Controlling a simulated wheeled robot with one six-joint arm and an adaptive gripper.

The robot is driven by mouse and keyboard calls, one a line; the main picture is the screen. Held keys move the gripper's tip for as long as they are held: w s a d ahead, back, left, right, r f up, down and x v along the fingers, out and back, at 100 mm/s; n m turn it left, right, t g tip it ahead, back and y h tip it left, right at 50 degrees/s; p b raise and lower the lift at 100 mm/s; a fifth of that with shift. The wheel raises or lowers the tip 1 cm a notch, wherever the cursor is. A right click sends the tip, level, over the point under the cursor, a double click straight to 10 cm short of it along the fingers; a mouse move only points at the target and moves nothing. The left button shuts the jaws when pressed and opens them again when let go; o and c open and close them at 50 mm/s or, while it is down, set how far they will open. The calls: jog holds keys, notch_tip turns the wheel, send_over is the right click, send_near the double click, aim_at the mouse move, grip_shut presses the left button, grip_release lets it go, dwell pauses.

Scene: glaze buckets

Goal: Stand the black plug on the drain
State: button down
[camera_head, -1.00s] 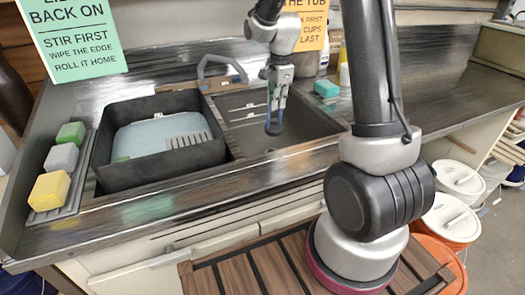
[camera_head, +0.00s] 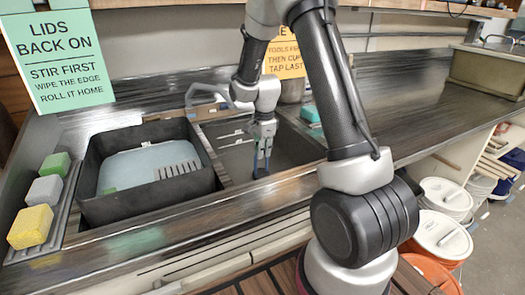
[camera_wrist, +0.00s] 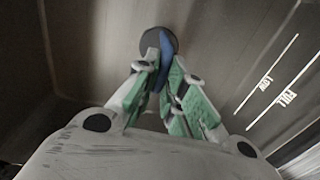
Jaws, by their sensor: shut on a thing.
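My gripper (camera_head: 262,146) reaches down into the right-hand grey basin (camera_head: 298,150). In the wrist view its green-padded fingers (camera_wrist: 163,80) come close together around a thin blue piece (camera_wrist: 166,48). A dark round disc, which looks like the black plug (camera_wrist: 147,41), shows just beyond the fingertips with the blue piece across it. The blue piece also shows below the fingers in the head view (camera_head: 256,165). I cannot tell whether the disc touches the basin floor. The drain is not clearly seen apart from the disc.
A dark tub (camera_head: 97,209) with pale liquid stands left of the basin. Yellow (camera_head: 30,226), grey and green sponges line a rack at far left. A tap (camera_head: 205,89) rises behind. The basin wall carries LOW and FULL marks (camera_wrist: 275,85).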

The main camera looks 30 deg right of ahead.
jog(key=c, duration=1.5)
grip_release()
jog(key=s+r+n, duration=0.2)
jog(key=s+r, duration=0.1)
jog(key=r, duration=0.6)
jog(key=s+r+n, duration=0.1)
jog(key=s+r, duration=0.2)
jog(key=r, duration=0.6)
jog(key=s+r+n+t, duration=0.1)
jog(key=s+r+n, duration=0.2)
jog(key=s+n, duration=0.4)
jog(key=s+r+n+t, duration=0.2)
jog(key=s+n, duration=0.6)
jog(key=s, duration=0.9)
jog(key=shift+s+a+r, duration=0.15)
jog(key=shift+a+r, duration=0.3)
jog(key=shift+r, duration=0.6)
